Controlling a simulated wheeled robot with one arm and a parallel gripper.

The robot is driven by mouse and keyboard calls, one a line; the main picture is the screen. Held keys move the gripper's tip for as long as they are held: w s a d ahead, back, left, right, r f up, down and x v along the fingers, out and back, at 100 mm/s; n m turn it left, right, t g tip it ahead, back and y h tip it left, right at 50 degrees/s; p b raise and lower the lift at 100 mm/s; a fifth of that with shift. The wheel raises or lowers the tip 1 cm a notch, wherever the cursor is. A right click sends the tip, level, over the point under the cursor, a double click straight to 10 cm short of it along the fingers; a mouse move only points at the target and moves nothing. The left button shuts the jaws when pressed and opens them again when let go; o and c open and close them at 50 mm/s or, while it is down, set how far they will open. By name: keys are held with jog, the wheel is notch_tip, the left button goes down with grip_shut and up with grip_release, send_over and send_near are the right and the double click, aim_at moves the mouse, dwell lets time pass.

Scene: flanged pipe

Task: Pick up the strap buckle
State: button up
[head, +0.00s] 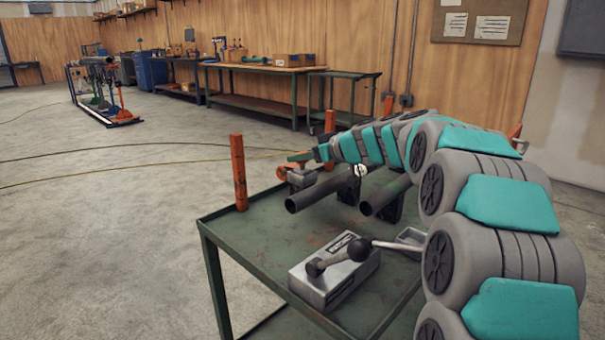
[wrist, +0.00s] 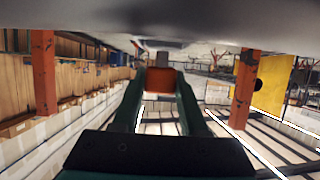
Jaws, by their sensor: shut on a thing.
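My gripper (wrist: 160,92) has its two green fingers shut on an orange piece with a grey part above it, which I take to be the strap buckle (wrist: 160,80). In the head view my gripper (head: 300,158) is at the far side of the green cart (head: 245,232), behind the dark pipe. An orange part (head: 286,170) shows there beside a grey block. The arm hides part of that area, and I cannot tell whether the buckle touches anything below it.
Two dark pipe pieces (head: 318,191) lie on black supports on the cart. A grey metal box with a black-knobbed lever (head: 334,272) sits at the front. Orange posts (head: 239,172) rise from the cart's corners. Open floor lies to the left; a workbench (head: 262,70) stands behind.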

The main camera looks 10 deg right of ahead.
grip_shut()
jog(key=shift+r, duration=0.1)
dwell(0.3)
